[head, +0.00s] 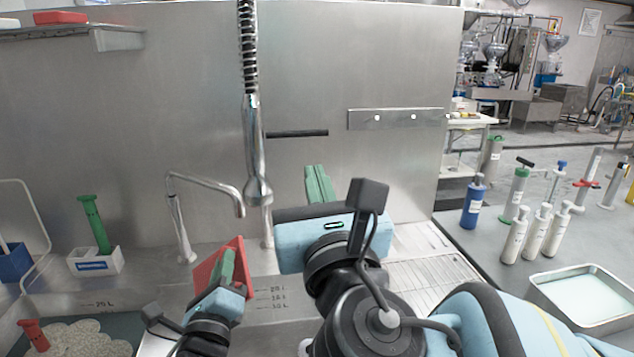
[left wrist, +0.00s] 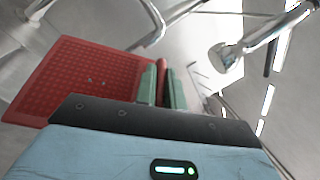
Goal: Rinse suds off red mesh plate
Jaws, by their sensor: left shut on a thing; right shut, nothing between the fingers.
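The red mesh plate (head: 207,272) is held tilted, nearly upright, above the sink (head: 270,293). My left gripper (head: 227,266) is shut on its edge; the plate also shows in the left wrist view (left wrist: 85,75), reaching left from the fingers (left wrist: 162,85). A few small pale specks show on its mesh; I cannot tell whether they are suds. My right gripper (head: 319,185) is shut and empty, up near the back wall, right of the hanging spray head (head: 257,178). The bent spout (head: 215,187) stands behind and left of the plate. No water flow is visible.
A green-handled brush stands in a white holder (head: 95,262) at the left. A suds-covered area with a red-handled tool (head: 34,335) is front left. Bottles (head: 473,202) and a metal tray (head: 583,297) stand on the right counter. A drain rack (head: 425,275) lies right of the sink.

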